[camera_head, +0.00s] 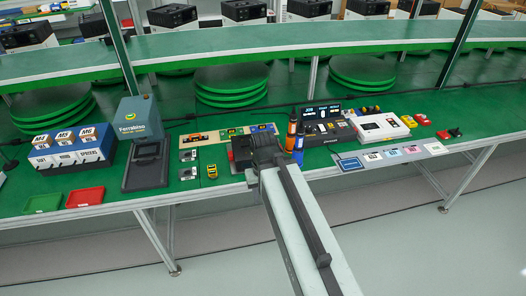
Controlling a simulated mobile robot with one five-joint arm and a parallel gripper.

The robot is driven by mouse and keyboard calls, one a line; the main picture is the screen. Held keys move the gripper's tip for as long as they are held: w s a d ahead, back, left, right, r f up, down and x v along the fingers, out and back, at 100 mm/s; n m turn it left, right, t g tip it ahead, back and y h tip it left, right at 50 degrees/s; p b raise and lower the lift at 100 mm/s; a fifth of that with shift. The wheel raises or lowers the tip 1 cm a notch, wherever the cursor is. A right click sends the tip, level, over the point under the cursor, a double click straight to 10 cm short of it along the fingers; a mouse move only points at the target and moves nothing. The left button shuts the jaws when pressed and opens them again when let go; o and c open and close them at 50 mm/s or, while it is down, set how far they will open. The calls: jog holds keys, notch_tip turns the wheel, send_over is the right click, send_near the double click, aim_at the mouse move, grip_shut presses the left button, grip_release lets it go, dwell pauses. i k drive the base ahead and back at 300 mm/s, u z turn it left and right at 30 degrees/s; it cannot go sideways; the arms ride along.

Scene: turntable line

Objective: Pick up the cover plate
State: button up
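I cannot pick out the cover plate for certain in the head view; it may be too small or hidden behind my arm. My gripper (266,148) is a dark shape over the green bench (222,190), at the end of my pale arm. It is beside a dark block with red on it (240,152), and I cannot tell whether they touch. Its fingers are not distinguishable, so whether it is open or holds anything is unclear. Two small dark-and-light flat pieces (188,156) lie further left on the bench.
An orange-and-black bottle (291,133) and a blue one (299,148) stand close right of my gripper. A white device (380,127) is further right. A blue bin (70,148), a dark tray (146,167) and a red tray (85,197) are left.

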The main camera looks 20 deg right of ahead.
aim_at(228, 133)
jog(key=z, duration=0.15)
jog(key=i, duration=1.05)
jog(key=u, duration=3.15)
jog(key=k, duration=1.1)
jog(key=z, duration=0.85)
jog(key=i, duration=0.75)
